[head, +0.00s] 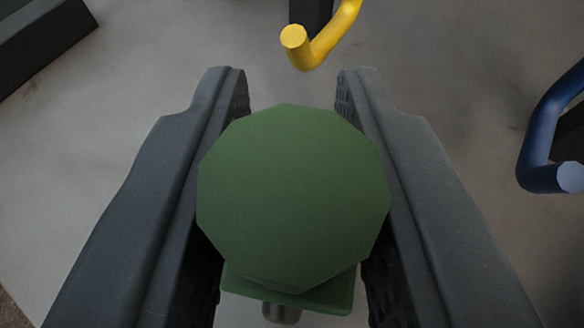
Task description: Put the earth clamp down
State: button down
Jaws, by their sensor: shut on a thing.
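A green thing (293,195) with a flat, many-sided end face sits between the two dark grey fingers of my gripper (293,110) in the head view. I take it to be the earth clamp. My gripper is shut on it, one finger on each side. A green block and a short metallic stub show below the round face. The rest of the clamp is hidden behind that face. The clamp appears held above the grey floor, but its height is hard to tell.
A yellow bent hook (318,45) on a dark post stands just ahead of my fingertips. A blue bent hook (548,135) is at the right edge. A dark beam (45,40) lies at the upper left. Grey floor (160,80) is bare between them.

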jog(key=c, duration=1.2)
grip_release()
jog(key=shift+s+r, duration=0.3)
jog(key=shift+s, duration=0.15)
jog(key=p+v, duration=0.1)
jog(key=v, duration=1)
